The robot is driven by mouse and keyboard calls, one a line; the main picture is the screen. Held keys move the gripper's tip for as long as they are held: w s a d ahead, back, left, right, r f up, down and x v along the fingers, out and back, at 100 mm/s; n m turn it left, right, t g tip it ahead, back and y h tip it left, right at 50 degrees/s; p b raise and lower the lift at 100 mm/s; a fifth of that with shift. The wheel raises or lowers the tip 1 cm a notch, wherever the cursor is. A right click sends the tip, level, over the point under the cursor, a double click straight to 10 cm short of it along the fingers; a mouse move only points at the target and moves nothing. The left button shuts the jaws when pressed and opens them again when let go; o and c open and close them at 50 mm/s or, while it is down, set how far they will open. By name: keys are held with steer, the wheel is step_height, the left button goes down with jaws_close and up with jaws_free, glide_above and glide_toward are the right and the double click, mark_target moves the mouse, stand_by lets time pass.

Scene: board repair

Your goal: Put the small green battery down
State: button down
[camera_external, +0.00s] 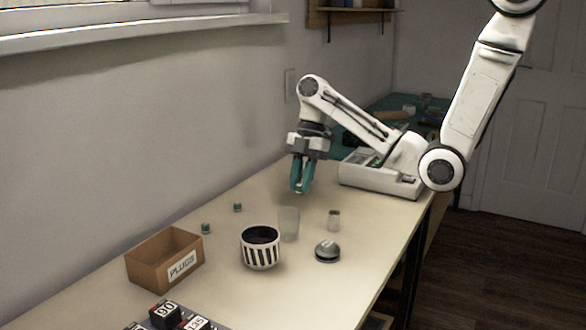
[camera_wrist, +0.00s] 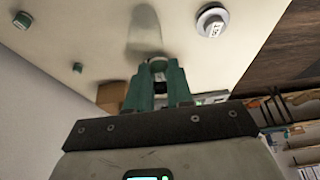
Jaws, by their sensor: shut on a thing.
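My gripper (camera_external: 302,190) hangs in the air over the back of the table, fingers pointing down. Its teal fingers are shut on the small green battery (camera_wrist: 158,65), of which only a pale greyish end shows between the fingertips in the wrist view. The rest of it is hidden by the fingers. Two small green cylinders stand on the table at left, a nearer one (camera_external: 206,228) and a farther one (camera_external: 238,207). They also show at left in the wrist view (camera_wrist: 78,68).
A clear glass (camera_external: 289,224) stands below and in front of my gripper. In front are a black-and-white striped pot (camera_external: 260,252), a grey round object (camera_external: 327,252) and a PLUGS box (camera_external: 150,265). Bare table lies behind the glass.

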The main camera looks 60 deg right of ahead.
steer(key=w+d+f+m+t+h+b, duration=0.1)
steer(key=d+f+m+t+h, duration=0.35)
steer(key=m, duration=0.95)
steer(key=w+a+r+n+y+b, duration=0.3)
steer(key=w+a+r+b, duration=0.45)
steer(key=a, duration=0.55)
steer(key=s+a+r+n+g+y+b, duration=0.1)
steer(key=s+a+r+n+g+b, duration=0.15)
steer(key=a+n, duration=0.3)
steer(key=s+a+r+n+g+y+b, duration=0.1)
steer(key=a+r+n+g+b, duration=0.1)
steer(key=a+r+n+b, duration=0.25)
steer(key=w+a+f+n+b, duration=0.1)
steer(key=w+a+f+b, duration=0.2)
steer(key=w+f, duration=1)
steer(key=shift+a+f+b, duration=0.2)
steer(key=shift+a+b, duration=0.1)
steer(key=shift+a, duration=0.2)
